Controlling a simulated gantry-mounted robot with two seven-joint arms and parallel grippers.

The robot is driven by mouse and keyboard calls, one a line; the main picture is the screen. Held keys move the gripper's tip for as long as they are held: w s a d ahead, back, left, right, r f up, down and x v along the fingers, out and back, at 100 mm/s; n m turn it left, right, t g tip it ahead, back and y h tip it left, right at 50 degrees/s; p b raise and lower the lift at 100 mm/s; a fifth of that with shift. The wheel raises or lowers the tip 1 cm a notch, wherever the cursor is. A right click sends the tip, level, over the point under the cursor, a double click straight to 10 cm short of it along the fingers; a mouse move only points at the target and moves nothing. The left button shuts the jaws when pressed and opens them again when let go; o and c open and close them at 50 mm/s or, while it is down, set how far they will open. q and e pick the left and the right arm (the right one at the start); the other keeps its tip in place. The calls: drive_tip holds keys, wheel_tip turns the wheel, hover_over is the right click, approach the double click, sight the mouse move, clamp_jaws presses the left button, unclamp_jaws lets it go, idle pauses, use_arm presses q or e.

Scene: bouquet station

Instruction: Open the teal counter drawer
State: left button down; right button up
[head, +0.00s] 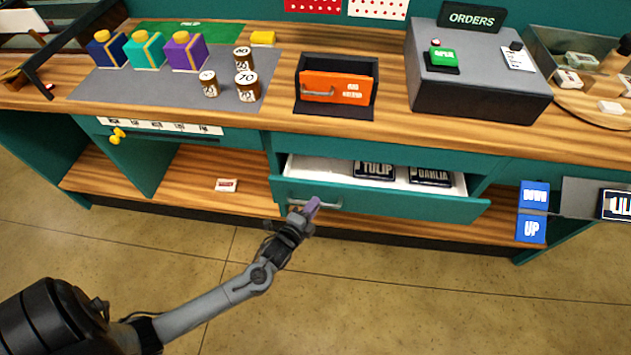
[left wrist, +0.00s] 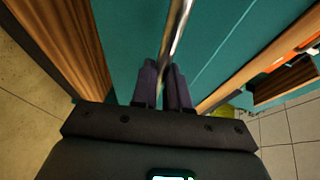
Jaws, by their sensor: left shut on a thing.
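The teal counter drawer (head: 385,201) is pulled part way out below the counter. Two dark packets, labelled TULIP (head: 374,170) and DAHLIA (head: 430,176), lie inside its white interior. My left gripper (head: 308,208) is at the left end of the drawer's metal handle (head: 326,204). In the left wrist view, the bar handle (left wrist: 176,40) runs between the two fingers of the left gripper (left wrist: 166,85), which is shut on it. The teal drawer front (left wrist: 130,50) fills much of that view. My right gripper is not in view.
An orange small drawer (head: 337,88) stands in a dark housing on the counter. Blue DOWN and UP panels (head: 533,196) are right of the teal drawer. A small packet (head: 226,185) lies on the lower shelf. The floor before the drawer is clear except for my arm.

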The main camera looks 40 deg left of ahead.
use_arm(q)
drive_tip(key=s+d+p, duration=0.6)
drive_tip(key=s+d, duration=0.1)
drive_tip(key=s, duration=0.4)
drive_tip(key=shift+s+d, duration=0.25)
drive_tip(key=c, duration=1.1)
unclamp_jaws()
drive_tip(key=p+v, duration=0.1)
drive_tip(key=v, duration=0.9)
drive_tip(key=shift+s+r+p, duration=0.1)
drive_tip(key=shift+s+p, duration=0.25)
